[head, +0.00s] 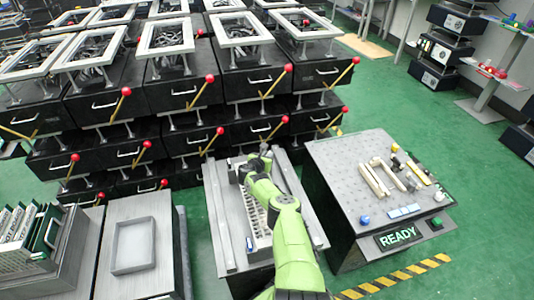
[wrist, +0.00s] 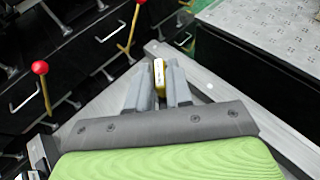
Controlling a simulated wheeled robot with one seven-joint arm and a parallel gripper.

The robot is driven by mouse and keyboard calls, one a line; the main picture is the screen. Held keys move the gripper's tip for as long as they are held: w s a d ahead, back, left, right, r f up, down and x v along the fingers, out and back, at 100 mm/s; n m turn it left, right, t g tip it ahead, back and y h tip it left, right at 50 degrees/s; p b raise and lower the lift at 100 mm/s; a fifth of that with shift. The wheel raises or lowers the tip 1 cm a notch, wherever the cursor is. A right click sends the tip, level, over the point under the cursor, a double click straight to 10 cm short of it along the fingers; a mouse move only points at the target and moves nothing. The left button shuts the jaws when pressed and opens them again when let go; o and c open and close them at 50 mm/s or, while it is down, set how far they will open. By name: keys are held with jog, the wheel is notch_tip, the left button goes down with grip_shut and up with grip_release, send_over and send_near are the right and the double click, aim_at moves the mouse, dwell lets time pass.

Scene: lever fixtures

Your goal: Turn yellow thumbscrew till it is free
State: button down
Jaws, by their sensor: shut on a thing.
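The yellow thumbscrew (wrist: 159,72) shows in the wrist view between the two grey fingertips of my gripper (wrist: 159,82), which is shut on it. Only its narrow yellow rim and pale edge show; the fingers hide its sides, and I cannot see whether its thread is still seated. In the head view my gripper (head: 264,152) is at the far end of the grey bench (head: 222,220), and the thumbscrew cannot be made out there.
Black drawer units (head: 186,88) with red-knobbed levers stand close behind the bench. A grey tray (head: 133,258) lies left.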

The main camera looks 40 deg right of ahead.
jog(key=shift+s+d+r+n+t+y+p, duration=0.1)
jog(key=shift+s+r+n+t+y+p, duration=0.1)
jog(key=shift+n+t+y+p, duration=0.45)
jog(key=shift+s+d+f+n+t+y+p, duration=0.1)
jog(key=shift+n+t+y+p, duration=0.2)
jog(key=shift+n+t, duration=0.2)
jog(key=shift+f+n+t+y+p, duration=0.1)
jog(key=shift+n+t+y+p, duration=0.05)
jog(key=shift+n+t+p, duration=0.25)
jog(key=shift+s+d+f+n+t+y+b, duration=0.1)
jog(key=shift+n+t+y+b, duration=0.9)
jog(key=shift+n+t+y, duration=0.85)
jog(key=shift+n, duration=0.4)
jog(key=c, duration=1.1)
grip_release()
